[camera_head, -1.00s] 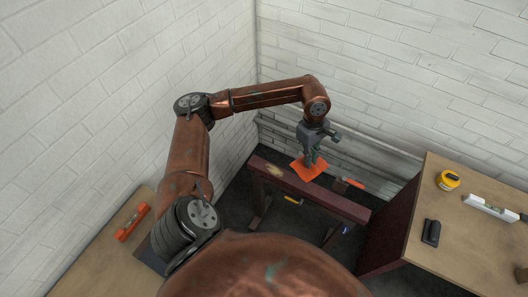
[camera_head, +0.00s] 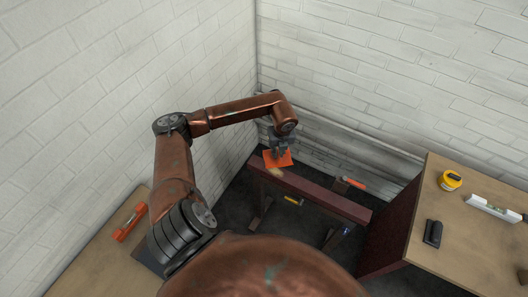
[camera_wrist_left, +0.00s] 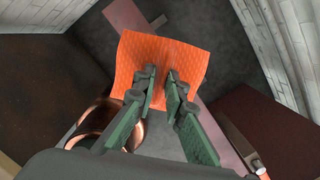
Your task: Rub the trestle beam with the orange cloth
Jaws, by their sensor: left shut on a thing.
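The trestle beam (camera_head: 325,198) is a long dark-red bar on legs in the middle of the head view. My left gripper (camera_head: 280,150) is over the beam's far left end, shut on the orange cloth (camera_head: 272,160). The cloth hangs over that end, beside a pale patch (camera_head: 276,172) on the beam's top. In the left wrist view the cloth (camera_wrist_left: 190,62) spreads out past the fingertips (camera_wrist_left: 163,75) and covers part of the beam (camera_wrist_left: 213,122). Whether the cloth touches the beam is hard to tell. My right gripper is not in view.
A right-hand workbench (camera_head: 470,262) holds a yellow tape measure (camera_head: 449,181), a white level (camera_head: 492,208) and a black object (camera_head: 433,233). An orange tool (camera_head: 131,222) lies on the left bench. Brick walls (camera_head: 370,80) close in behind the beam.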

